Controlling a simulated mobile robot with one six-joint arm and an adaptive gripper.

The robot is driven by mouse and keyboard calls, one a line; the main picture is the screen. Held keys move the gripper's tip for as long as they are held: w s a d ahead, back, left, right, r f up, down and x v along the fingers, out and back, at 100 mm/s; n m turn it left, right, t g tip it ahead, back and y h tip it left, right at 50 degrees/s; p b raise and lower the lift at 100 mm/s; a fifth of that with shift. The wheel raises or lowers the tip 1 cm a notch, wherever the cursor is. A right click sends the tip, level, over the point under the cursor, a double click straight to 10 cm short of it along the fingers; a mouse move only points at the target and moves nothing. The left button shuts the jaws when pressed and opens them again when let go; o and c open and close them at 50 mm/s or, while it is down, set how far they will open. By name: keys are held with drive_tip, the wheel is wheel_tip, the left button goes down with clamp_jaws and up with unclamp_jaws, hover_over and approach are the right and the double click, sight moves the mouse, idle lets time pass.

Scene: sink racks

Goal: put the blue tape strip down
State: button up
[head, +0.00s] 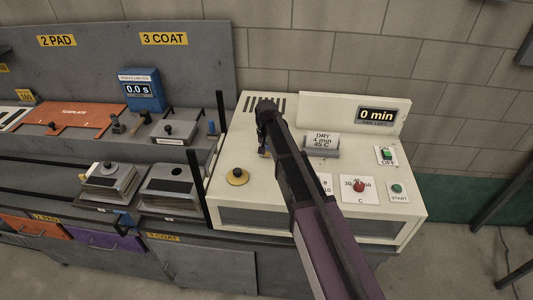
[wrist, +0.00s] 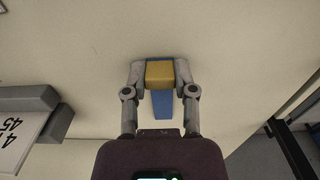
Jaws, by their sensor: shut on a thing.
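In the wrist view my gripper (wrist: 160,73) is shut on a yellow block (wrist: 159,76) that sits on the blue tape strip (wrist: 162,104). The strip shows on both sides of the block, below it and as a thin edge above it. The strip is over the pale top of the machine; I cannot tell whether it touches that surface. In the head view my gripper (head: 264,148) is over the left part of the machine top, mostly hidden behind my arm, with a small yellow and blue bit beside it.
A blue timer (head: 141,91) stands farther left.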

drive_tip(key=shift+f, duration=0.2)
drive_tip(key=o, duration=0.8)
drive_tip(key=shift+r, duration=0.2)
wheel_tip(320, 180, up, 12)
drive_tip(key=p, duration=1.2)
drive_tip(key=shift+d, duration=0.1)
idle(0.4)
drive_tip(key=s+d, duration=1.4)
drive_tip(key=d, duration=0.1)
drive_tip(key=s+d, duration=0.7)
drive_tip(key=d, duration=0.1)
drive_tip(key=shift+s+d, duration=0.1)
drive_tip(key=shift+s, duration=0.25)
